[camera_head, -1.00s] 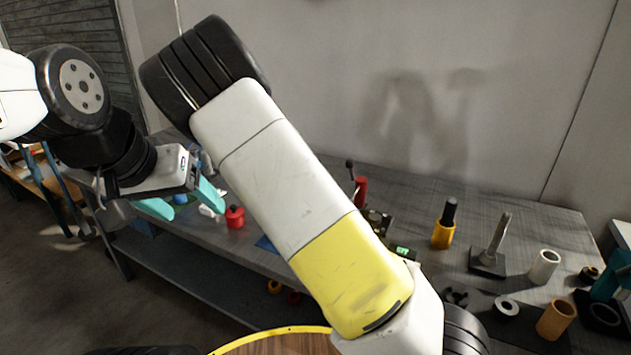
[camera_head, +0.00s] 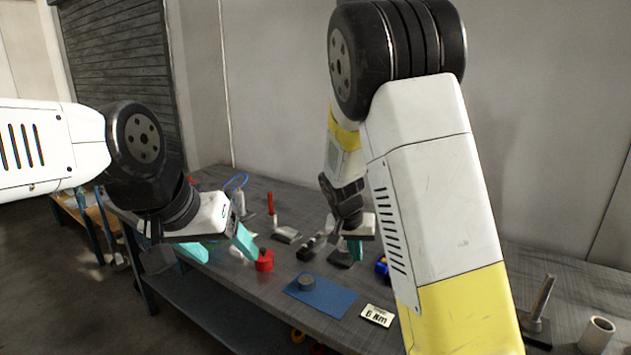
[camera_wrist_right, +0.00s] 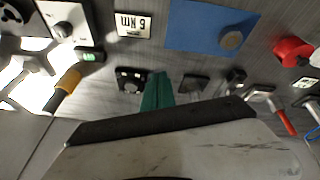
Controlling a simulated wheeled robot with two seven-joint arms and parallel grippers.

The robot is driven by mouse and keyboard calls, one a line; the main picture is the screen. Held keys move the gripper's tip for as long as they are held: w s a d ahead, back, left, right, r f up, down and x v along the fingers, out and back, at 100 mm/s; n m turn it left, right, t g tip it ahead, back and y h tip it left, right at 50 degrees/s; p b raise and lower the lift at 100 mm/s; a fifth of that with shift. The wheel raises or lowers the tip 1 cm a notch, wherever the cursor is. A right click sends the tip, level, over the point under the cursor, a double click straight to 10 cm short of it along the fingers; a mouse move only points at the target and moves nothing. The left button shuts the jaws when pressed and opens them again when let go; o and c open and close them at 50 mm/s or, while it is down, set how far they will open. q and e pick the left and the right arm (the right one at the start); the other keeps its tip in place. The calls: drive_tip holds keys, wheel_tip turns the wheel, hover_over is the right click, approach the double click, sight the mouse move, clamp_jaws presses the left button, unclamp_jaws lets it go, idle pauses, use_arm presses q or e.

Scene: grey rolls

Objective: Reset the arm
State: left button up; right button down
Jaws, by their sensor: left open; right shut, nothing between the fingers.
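My left gripper (camera_head: 220,247) has teal fingers spread apart and empty, over the front left edge of the workbench. My right gripper (camera_head: 356,252) shows past my raised white and yellow right arm, above the bench. Its teal fingers are together with nothing between them. In the right wrist view the closed fingers (camera_wrist_right: 158,92) point toward the bench top. My right arm hides a large part of the bench in the head view.
The grey bench (camera_head: 340,300) carries a blue mat (camera_head: 325,298) with a round grey part, a red container (camera_head: 264,262), a "6 Nm" label (camera_head: 377,315), a pale cylinder (camera_head: 597,333) and a post on a base (camera_head: 540,305). A wall stands behind.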

drive_tip(key=s+d+r+n+t+y, duration=0.1)
drive_tip(key=s+r+y, duration=0.1)
drive_tip(key=s+r, duration=0.7)
drive_tip(key=s+d+r+n+t+y, duration=0.1)
drive_tip(key=s+d+r+n+y, duration=0.1)
drive_tip(key=s+r, duration=0.7)
drive_tip(key=s, duration=0.6)
drive_tip(key=shift+s+t+y, duration=0.25)
drive_tip(key=shift+t+y, duration=0.05)
drive_tip(key=shift+y, duration=0.1)
